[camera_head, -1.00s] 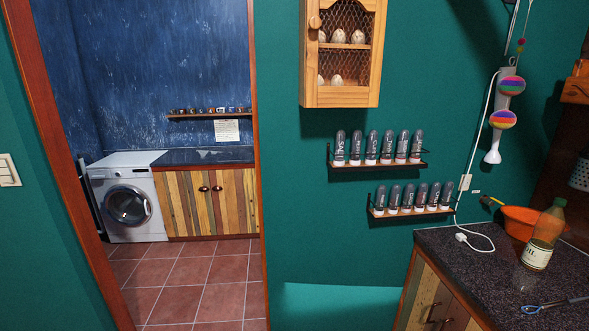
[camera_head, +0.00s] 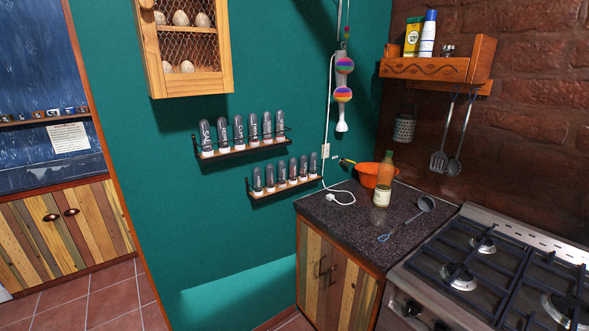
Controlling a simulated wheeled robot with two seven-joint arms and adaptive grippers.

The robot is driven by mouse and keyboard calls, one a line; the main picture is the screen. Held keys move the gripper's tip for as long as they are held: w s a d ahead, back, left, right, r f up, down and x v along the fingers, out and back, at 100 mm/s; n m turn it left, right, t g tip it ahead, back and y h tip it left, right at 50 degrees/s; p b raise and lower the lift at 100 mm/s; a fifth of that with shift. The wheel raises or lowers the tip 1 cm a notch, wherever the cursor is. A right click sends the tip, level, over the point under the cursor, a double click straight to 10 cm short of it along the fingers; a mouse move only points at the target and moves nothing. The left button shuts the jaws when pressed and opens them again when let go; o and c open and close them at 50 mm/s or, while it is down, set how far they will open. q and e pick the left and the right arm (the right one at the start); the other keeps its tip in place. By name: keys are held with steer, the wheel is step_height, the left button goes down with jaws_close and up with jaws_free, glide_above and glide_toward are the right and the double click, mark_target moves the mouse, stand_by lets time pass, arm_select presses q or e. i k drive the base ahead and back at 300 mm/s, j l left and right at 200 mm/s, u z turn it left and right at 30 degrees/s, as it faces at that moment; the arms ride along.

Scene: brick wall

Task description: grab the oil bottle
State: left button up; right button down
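The oil bottle (camera_head: 383,181) stands upright on the dark speckled countertop (camera_head: 335,215), right of the picture's middle. It has a green cap and a pale label low on its body.
A gas stove (camera_head: 480,265) adjoins the counter at right. Spice racks (camera_head: 240,151) hang on the green wall.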

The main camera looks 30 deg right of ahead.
mark_target(385, 174)
steer(key=z, duration=1.65)
